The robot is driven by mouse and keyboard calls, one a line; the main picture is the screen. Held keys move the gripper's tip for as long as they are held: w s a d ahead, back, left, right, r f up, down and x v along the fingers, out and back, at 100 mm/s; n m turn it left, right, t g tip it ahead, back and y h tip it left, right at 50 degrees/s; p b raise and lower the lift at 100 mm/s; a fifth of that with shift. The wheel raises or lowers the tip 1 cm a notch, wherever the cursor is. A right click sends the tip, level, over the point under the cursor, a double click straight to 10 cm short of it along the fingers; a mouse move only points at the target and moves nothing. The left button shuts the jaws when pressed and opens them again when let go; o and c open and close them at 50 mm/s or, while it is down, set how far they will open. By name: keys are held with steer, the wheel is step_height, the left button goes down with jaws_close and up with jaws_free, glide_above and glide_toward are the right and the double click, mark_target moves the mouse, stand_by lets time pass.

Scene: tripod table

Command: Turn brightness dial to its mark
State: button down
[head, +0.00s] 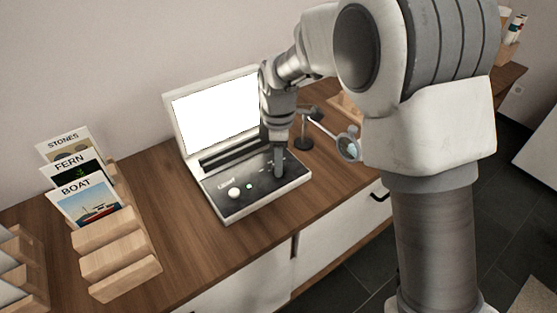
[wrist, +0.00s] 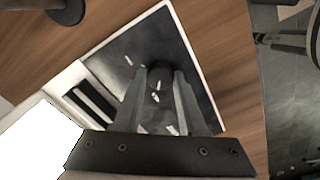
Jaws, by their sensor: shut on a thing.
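The device with a lit white screen (head: 215,110) stands open on the wooden table. Its dark control panel (head: 255,197) faces up and also shows in the wrist view (wrist: 110,58). My gripper (head: 279,172) points down at the right part of this panel. In the wrist view my gripper (wrist: 158,82) has its two fingers on either side of a dark round dial (wrist: 160,70), shut on it. White marks lie on the panel near the dial. The dial is hidden by my fingers in the head view, and I cannot read its pointer.
A stand with a round lens (head: 348,147) is close on the right. A wooden card rack (head: 120,262) stands at the left.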

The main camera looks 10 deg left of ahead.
steer(key=shift+r+m+p, duration=0.1)
steer(key=shift+m+p, duration=0.2)
steer(key=m+p, duration=0.2)
steer(key=m, duration=0.2)
steer(key=m+p, duration=0.2)
steer(key=m, duration=0.3)
steer(key=m+p, duration=0.1)
steer(key=m, duration=0.4)
steer(key=shift+m, duration=0.4)
steer(key=m+p, duration=0.1)
steer(key=m, duration=0.3)
steer(key=shift+m, duration=0.3)
steer(key=shift+c, duration=2.4)
jaws_free()
